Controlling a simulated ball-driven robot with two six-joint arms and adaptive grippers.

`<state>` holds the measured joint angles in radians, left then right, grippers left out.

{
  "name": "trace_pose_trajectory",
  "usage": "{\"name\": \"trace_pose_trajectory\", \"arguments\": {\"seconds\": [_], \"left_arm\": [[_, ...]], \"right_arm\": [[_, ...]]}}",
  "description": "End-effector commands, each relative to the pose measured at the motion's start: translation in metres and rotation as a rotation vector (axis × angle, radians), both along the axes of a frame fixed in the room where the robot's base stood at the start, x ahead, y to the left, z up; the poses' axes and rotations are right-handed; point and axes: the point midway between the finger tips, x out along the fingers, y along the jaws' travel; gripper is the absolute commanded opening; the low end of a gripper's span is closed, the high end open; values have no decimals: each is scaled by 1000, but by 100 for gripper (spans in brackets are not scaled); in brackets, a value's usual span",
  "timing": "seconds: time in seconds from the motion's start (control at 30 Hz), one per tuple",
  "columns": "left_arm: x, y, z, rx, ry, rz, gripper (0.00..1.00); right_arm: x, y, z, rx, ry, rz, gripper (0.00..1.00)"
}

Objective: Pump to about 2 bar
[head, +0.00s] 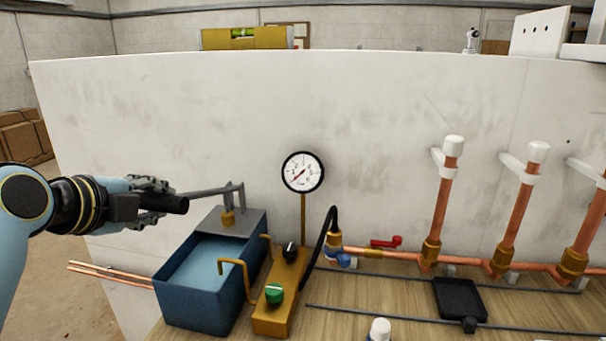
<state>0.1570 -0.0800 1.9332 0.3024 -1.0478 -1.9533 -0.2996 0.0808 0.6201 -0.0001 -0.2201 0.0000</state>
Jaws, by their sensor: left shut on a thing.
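The blue test pump (190,305) stands on the wooden bench at the left, its open tank holding water. My left gripper (160,200) is shut on the black grip of the pump handle (212,190), left of the tank. The handle's grey lever runs nearly level to a pivot at the back of the pump. The round pressure gauge (302,172) has a white dial, and its red needle points to the lower left; its figures are too small to read. A brass block (276,305) beside the tank carries a green knob (274,293) and a black knob (290,251). My right gripper is not in view.
A black hose (326,235) loops from the block to the copper pipe (390,257). A red lever (386,242) sits by the pipe. Several copper risers stand at the right. A black tray (459,299) and a white-capped item (380,329) are on the bench. A white wall stands behind.

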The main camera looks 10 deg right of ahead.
Motion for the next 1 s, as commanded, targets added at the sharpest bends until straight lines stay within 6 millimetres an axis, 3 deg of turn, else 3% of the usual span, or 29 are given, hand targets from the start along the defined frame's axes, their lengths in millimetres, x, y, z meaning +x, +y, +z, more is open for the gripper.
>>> {"name": "trace_pose_trajectory", "arguments": {"seconds": [1.0], "left_arm": [[-14,5,-56,-54,-152,0,0]], "right_arm": [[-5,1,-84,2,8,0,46]]}}
